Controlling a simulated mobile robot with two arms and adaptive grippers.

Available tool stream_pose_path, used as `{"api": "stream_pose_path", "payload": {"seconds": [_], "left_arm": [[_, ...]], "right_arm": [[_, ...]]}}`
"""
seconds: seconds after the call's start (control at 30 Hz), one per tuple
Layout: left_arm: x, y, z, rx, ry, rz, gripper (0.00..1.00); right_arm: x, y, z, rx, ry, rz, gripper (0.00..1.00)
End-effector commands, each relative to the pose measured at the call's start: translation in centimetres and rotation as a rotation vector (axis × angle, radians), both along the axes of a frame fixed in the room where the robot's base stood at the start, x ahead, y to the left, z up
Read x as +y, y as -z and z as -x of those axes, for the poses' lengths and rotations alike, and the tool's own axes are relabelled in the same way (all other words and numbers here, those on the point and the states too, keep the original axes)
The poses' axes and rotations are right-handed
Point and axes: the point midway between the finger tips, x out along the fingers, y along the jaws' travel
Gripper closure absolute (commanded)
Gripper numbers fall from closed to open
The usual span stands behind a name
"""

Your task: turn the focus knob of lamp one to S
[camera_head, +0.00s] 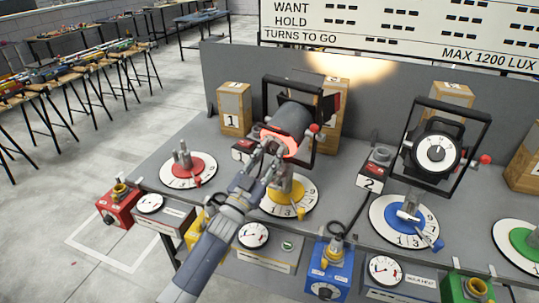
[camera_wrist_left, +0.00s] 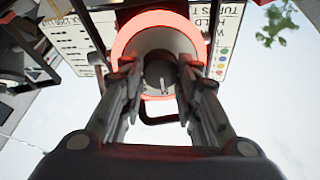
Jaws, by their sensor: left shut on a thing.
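Lamp one (camera_head: 294,120) is a dark grey lamp in a black yoke on the grey bench, with a glowing red ring (camera_head: 290,147) at its near end. The ring also shows in the left wrist view (camera_wrist_left: 150,20). My left gripper (camera_head: 272,150) reaches up to this end. In the left wrist view its fingers (camera_wrist_left: 159,68) are shut around the dark focus knob (camera_wrist_left: 158,77), one on each side. A small pointer shows on the knob's face. The letter S cannot be made out. My right gripper is not in view.
A second lamp (camera_head: 430,150) with a white dial stands to the right. Round dials with red (camera_head: 188,169), yellow (camera_head: 302,197) and blue (camera_head: 388,218) centres lie along the bench. Meters and coloured boxes line its front. A board (camera_head: 400,35) hangs behind.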

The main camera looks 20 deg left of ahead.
Motion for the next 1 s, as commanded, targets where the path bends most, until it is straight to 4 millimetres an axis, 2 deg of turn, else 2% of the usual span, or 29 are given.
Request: {"api": "stream_pose_path", "payload": {"seconds": [0.27, 1.0], "left_arm": [[0.0, 0.2, 0.0, -0.029, -0.036, -0.095, 0.94], [-0.2, 0.3, 0.0, -0.186, -0.229, -0.604, 0.94]], "right_arm": [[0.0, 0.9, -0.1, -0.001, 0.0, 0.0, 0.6], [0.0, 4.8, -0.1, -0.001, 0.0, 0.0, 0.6]]}}
